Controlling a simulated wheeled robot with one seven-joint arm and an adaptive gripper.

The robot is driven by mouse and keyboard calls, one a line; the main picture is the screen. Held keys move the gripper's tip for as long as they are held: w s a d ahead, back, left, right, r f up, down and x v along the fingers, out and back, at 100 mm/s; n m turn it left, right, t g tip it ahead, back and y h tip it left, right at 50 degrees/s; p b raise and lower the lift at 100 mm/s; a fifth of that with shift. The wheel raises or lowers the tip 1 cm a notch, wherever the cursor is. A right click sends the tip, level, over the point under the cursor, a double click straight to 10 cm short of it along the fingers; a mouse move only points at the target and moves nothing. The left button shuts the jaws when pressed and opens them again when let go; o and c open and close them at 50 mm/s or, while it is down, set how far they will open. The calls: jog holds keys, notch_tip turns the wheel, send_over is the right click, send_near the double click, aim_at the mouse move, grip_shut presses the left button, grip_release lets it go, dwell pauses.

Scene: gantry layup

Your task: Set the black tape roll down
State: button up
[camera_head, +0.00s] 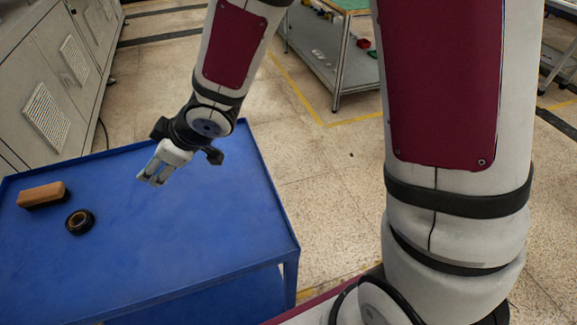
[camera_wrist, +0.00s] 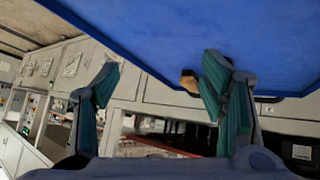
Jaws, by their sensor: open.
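The black tape roll (camera_head: 80,221) lies flat on the blue table (camera_head: 190,245), toward its left side, with a tan inner ring showing. My gripper (camera_head: 152,178) is open and empty, above the table and to the right of the roll, clearly apart from it. In the wrist view my gripper (camera_wrist: 165,100) shows its two teal-padded fingers spread wide with nothing between them. The blue table surface (camera_wrist: 200,30) fills the top of that view. The tape roll cannot be made out clearly there.
A brush-like block (camera_head: 42,195), tan with a dark underside, lies on the table left of the roll. Grey cabinets (camera_head: 50,80) stand behind the table. A metal cart (camera_head: 335,60) stands at the back. The table's right half is bare.

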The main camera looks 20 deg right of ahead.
jog(key=s+d+r+m+h, duration=0.3)
jog(key=s+d+r+h, duration=0.15)
jog(key=d, duration=0.55)
jog(key=s+d+r+m+h, duration=0.3)
jog(key=d+r+m, duration=0.15)
jog(key=d, duration=0.55)
jog(key=s+d+r+m+g, duration=0.2)
jog(key=s, duration=0.8)
jog(key=s+d+r+m+g+y, duration=0.1)
jog(key=s+d+r+m+g, duration=0.1)
jog(key=s, duration=0.9)
jog(key=shift+s+d+r, duration=0.2)
jog(key=shift+s, duration=0.1)
jog(key=shift+m, duration=0.25)
notch_tip(320, 180, up, 10)
jog(key=t+p, duration=0.1)
jog(key=p, duration=0.7)
jog(key=shift+d+f+t, duration=0.15)
jog(key=shift+f+t, duration=0.1)
jog(key=shift+t, duration=0.15)
